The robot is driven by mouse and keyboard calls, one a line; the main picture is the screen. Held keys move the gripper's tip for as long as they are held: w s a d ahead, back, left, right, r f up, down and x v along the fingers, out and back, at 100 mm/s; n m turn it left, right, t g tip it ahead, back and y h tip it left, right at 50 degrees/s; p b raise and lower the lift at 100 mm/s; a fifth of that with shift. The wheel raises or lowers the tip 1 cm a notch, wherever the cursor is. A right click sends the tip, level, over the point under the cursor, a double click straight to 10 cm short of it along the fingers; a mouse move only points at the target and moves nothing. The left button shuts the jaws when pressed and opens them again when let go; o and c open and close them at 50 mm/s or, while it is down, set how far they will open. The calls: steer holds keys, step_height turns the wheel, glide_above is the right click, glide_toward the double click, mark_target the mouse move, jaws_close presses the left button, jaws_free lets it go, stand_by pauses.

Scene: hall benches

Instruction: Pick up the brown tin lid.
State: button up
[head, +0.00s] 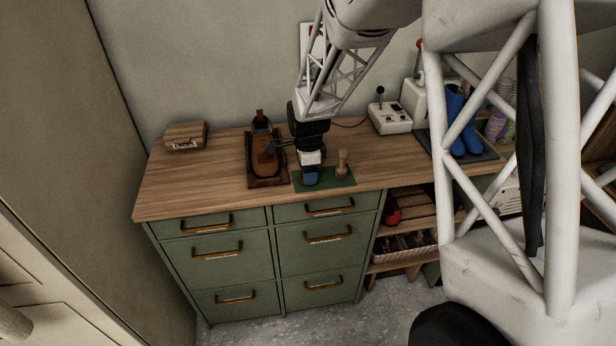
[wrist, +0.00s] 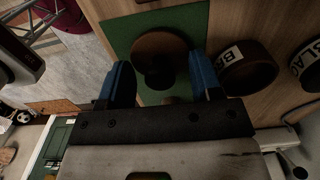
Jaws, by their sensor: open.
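In the wrist view a round brown piece (wrist: 158,45), which looks like the brown tin lid, sits on a green mat (wrist: 118,30). A darker, smaller round part overlaps its near edge; I cannot tell whether it is a knob. In the head view an upright, knob-topped wooden piece (head: 342,163) stands on the mat's right; I cannot tell for sure that it is the same thing. My gripper (head: 310,180) is low over the mat, left of that piece. In the wrist view my gripper (wrist: 163,85) is open, its blue fingers apart, with nothing seen held.
In the wrist view two dark round tins, one lettered (wrist: 245,68) and one at the edge (wrist: 311,65), stand beside the right finger. A brown shoe (head: 262,152) on a wooden stand is left of my gripper. A white switch box (head: 389,117) is behind.

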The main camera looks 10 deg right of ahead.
stand_by(0.4)
steer(key=c, duration=1)
steer(key=shift+r, duration=0.15)
steer(key=shift+r, duration=1.5)
steer(key=shift+s+r, duration=0.2)
steer(key=shift+s, duration=0.1)
steer(key=s, duration=0.5)
steer(key=s+r, duration=0.1)
steer(key=s, duration=0.4)
steer(key=s+d, duration=0.1)
steer(key=s, duration=0.4)
steer(key=shift+s+r, duration=0.15)
steer(key=shift+s, duration=0.05)
steer(key=shift+d, duration=0.1)
